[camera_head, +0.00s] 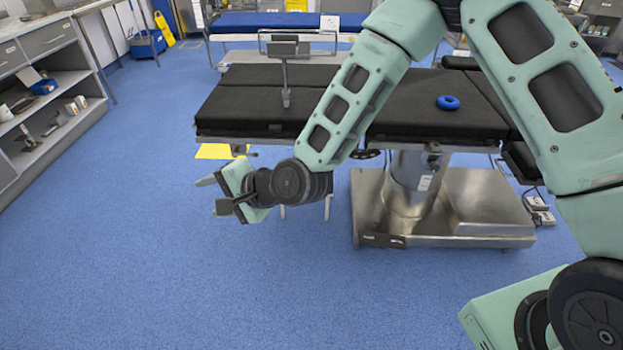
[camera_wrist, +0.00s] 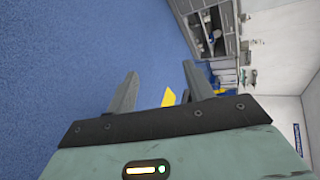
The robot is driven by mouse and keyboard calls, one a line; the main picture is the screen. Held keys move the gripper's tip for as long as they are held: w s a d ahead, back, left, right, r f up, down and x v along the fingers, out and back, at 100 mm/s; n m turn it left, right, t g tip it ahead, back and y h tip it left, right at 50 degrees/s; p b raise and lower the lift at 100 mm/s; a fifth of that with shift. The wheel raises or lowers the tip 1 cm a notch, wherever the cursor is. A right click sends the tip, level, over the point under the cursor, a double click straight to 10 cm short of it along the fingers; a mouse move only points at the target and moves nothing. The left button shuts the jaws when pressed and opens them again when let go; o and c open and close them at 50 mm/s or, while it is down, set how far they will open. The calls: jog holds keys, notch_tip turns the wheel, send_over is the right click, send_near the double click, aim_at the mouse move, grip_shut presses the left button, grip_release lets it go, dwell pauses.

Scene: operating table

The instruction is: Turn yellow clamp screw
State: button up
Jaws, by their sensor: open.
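I cannot make out a yellow clamp screw in either view. My gripper (camera_head: 214,195) is open and empty, in front of the table's left end and pointing left. In the wrist view its two fingers (camera_wrist: 160,75) are apart with blue floor between them. A flat yellow patch (camera_head: 214,152) lies beneath the table's left end.
A blue ring (camera_head: 448,102) lies on the tabletop at right. The table's steel base (camera_head: 450,220) stands on the floor. Shelves with drawers (camera_head: 45,100) line the left side. A yellow floor sign (camera_head: 163,28) stands at the back. The blue floor at front left is clear.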

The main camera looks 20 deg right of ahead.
jog(key=w+d+f+m+t+h+b, duration=0.3)
jog(key=w+d+f+m+t+b, duration=0.3)
jog(key=w+f+m+t, duration=0.7)
jog(key=d+f+m+g+h+b, duration=0.1)
jog(key=d+f+m+h+b, duration=0.25)
jog(key=d+m+h, duration=0.55)
jog(key=d+f+m+g+h+b, duration=0.2)
jog(key=d+f+m+h, duration=0.25)
jog(key=d+m, duration=0.4)
jog(key=w+d+m+b, duration=0.1)
jog(key=w+d+b, duration=0.2)
jog(key=w+b, duration=0.6)
jog(key=w, duration=0.6)
jog(key=shift+w+d+f+m+b, duration=0.15)
jog(key=shift+w+f+m+b, duration=0.15)
jog(key=shift+m+b, duration=0.1)
jog(key=shift+y, duration=0.25)
jog(key=c, duration=1)
